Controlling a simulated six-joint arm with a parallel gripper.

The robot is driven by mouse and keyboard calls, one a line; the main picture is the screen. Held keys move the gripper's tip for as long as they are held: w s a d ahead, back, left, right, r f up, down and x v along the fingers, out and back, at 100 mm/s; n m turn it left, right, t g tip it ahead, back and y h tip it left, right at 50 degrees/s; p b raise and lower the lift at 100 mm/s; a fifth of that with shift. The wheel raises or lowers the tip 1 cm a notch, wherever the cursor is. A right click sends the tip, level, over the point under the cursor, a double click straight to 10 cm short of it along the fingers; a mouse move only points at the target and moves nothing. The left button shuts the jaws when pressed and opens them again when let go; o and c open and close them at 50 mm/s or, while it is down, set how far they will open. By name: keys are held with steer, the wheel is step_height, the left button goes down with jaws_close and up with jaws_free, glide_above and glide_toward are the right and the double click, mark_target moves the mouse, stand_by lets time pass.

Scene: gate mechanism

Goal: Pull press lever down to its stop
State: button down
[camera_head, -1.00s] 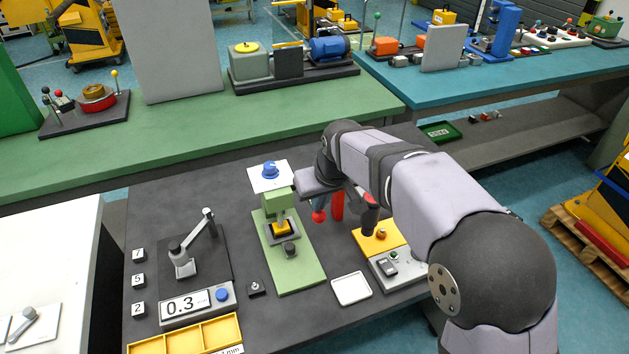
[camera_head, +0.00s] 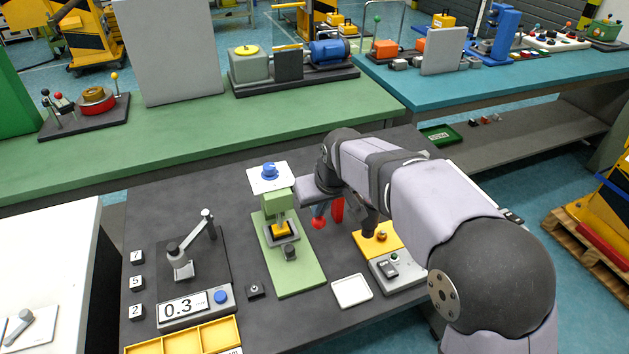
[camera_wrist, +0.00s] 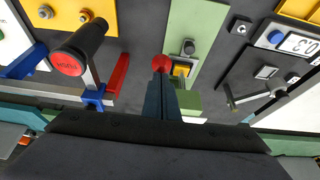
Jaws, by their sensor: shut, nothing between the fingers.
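The green press (camera_head: 279,204) stands on a light green base plate (camera_head: 300,278), which also shows in the wrist view (camera_wrist: 194,40). The press lever's red ball knob (camera_head: 319,222) is on the right side of the press. My gripper (camera_head: 319,207) is shut and empty, with its fingers pointing down right at the knob. In the wrist view the shut fingertips (camera_wrist: 161,76) are against or just beside the red knob (camera_wrist: 160,62); I cannot tell whether they touch. The lever arm is mostly hidden behind my gripper.
A red upright part (camera_head: 337,210) stands just right of my gripper. A black push handle (camera_wrist: 80,50) on a blue-footed mechanism is close to the left in the wrist view. A white tray (camera_head: 351,290) and a display box (camera_head: 185,306) are nearer the front.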

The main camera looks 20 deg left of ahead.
steer(key=shift+s+d+f, duration=0.1)
steer(key=shift+s+f, duration=0.05)
steer(key=shift+f, duration=0.3)
step_height(320, 180, up, 14)
steer(key=p, duration=1.1)
steer(key=shift+f, duration=0.25)
